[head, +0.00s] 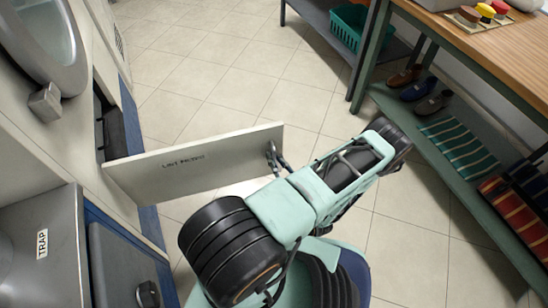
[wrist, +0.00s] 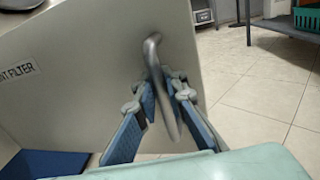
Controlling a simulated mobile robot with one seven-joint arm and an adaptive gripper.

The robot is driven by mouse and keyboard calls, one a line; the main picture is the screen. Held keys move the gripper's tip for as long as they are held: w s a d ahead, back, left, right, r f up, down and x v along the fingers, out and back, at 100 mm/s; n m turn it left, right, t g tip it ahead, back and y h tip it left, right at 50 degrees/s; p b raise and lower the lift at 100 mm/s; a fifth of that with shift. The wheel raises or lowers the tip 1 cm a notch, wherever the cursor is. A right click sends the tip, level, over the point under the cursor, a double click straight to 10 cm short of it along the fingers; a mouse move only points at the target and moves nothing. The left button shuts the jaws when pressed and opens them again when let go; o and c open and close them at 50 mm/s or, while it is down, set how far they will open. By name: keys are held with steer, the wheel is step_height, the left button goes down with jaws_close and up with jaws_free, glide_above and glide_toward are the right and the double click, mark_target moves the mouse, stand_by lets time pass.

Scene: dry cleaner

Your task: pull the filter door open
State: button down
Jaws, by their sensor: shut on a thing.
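The filter door (head: 190,170) is a flat pale panel with a lint filter label. It stands swung out from the machine front, hinged at its left, with the dark filter opening (head: 108,128) showing behind it. Its metal bar handle (wrist: 153,52) is near the free edge. My gripper (head: 276,160) is at that handle. In the wrist view my gripper (wrist: 162,100) has its blue-padded fingers on either side of the bar, shut on it.
The trap panel (head: 62,245) and a blue-edged lower machine front are at the left. A wooden-topped bench (head: 470,50) with a green lower shelf (head: 400,110) of shoes and folded striped cloths stands at the right. A teal basket (head: 348,28) is at the back. Tiled floor between is clear.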

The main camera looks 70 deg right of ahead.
mark_target(268, 132)
steer(key=c, duration=2)
jaws_free()
steer(key=shift+c, duration=0.2)
step_height(268, 132, up, 10)
